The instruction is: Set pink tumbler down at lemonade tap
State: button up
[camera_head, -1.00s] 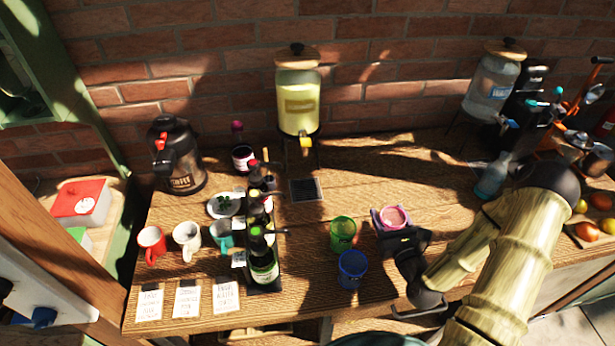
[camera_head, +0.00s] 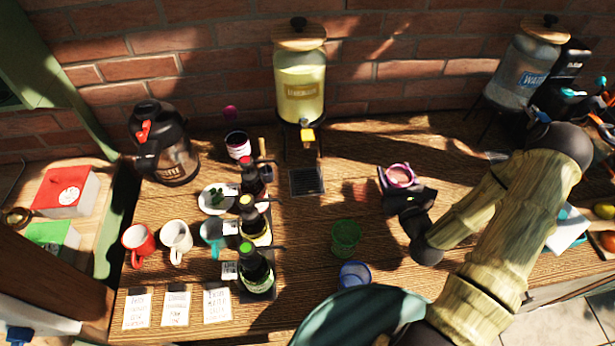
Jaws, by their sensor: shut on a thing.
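The pink tumbler (camera_head: 399,174) is held upright in my gripper (camera_head: 396,180), to the right of the lemonade dispenser. Its open rim faces up, and my gripper hides part of its side. The lemonade dispenser (camera_head: 301,88) is a glass jar of yellow drink with a wooden lid, raised on a stand at the back. Its yellow tap (camera_head: 308,135) points forward. A dark drip tray (camera_head: 306,181) lies below the tap and is empty. The tumbler is apart from the tray, to its right.
A green tumbler (camera_head: 346,237) and a blue tumbler (camera_head: 354,275) stand in front of my gripper. Several bottles (camera_head: 257,270) stand in a row left of the tray. The water dispenser (camera_head: 524,75) is at the back right. Bare wood lies between tray and tumbler.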

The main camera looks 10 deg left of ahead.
jog(key=shift+w+a+r+y, duration=0.2)
jog(key=shift+a+y, duration=0.05)
jog(key=shift+y, duration=0.05)
jog(key=s+a+n+g+y+p, duration=0.1)
jog(key=a+n+g+y, duration=0.5)
jog(key=n+g+y, duration=0.6)
jog(key=n+g, duration=0.1)
jog(key=g, duration=0.1)
jog(key=shift+s+a+r+g, duration=0.15)
jog(key=shift+a+r+g, duration=0.15)
jog(key=w+a, duration=0.2)
jog(key=a, duration=1.4)
jog(key=shift+w+a, duration=0.15)
jog(key=shift+a, duration=0.25)
